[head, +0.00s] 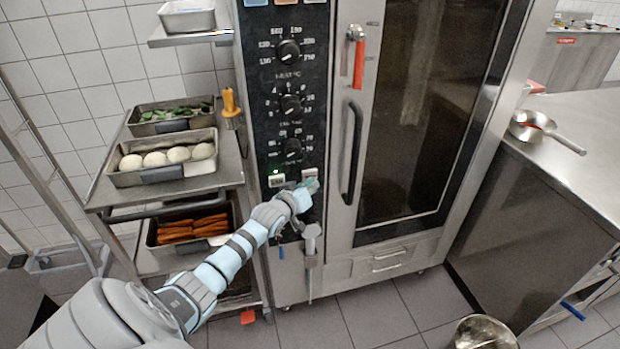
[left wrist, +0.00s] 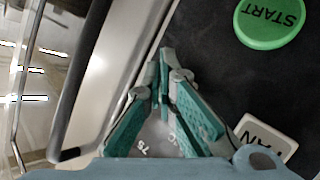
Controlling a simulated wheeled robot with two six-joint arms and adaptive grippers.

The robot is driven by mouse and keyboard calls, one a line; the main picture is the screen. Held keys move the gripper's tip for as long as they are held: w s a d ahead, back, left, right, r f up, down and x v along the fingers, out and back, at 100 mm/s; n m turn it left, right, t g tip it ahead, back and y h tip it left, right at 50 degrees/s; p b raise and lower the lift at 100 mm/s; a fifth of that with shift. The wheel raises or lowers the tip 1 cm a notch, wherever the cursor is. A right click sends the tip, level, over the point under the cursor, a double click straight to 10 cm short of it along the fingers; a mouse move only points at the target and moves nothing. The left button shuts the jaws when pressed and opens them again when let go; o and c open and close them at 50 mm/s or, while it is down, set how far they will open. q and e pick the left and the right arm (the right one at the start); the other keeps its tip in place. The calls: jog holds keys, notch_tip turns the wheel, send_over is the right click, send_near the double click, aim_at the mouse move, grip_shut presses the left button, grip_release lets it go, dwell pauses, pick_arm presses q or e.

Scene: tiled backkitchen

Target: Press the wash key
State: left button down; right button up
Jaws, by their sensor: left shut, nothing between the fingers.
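The oven's dark control panel (head: 290,130) carries two pale keys low down, a left key (head: 277,181) and a right key (head: 309,174); their labels are too small to read in the head view. My left gripper (head: 312,186) is shut and empty, its tips just below the right key; I cannot tell whether they touch the panel. In the left wrist view the shut fingers (left wrist: 160,75) point along the panel, with a green START button (left wrist: 270,22) at upper right and a white key ending in "AN" (left wrist: 266,136) at lower right. No wash label is readable. My right gripper is out of view.
Three black knobs (head: 290,103) stand above the keys. The oven's black door handle (head: 352,150) is close to the right of my gripper. A rack with dough balls (head: 155,159) stands to the left; a counter (head: 590,130) stands right.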

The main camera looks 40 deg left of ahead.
pick_arm(q)
jog(key=shift+w+a+b, duration=0.2)
jog(key=shift+a+b, duration=0.1)
jog(key=shift+b, duration=0.15)
dwell(0.6)
jog(key=shift+r, duration=0.1)
jog(key=s+d+p, duration=0.1)
jog(key=p, duration=0.1)
jog(key=shift+d+p, duration=0.15)
jog(key=shift+p, duration=0.25)
dwell(0.3)
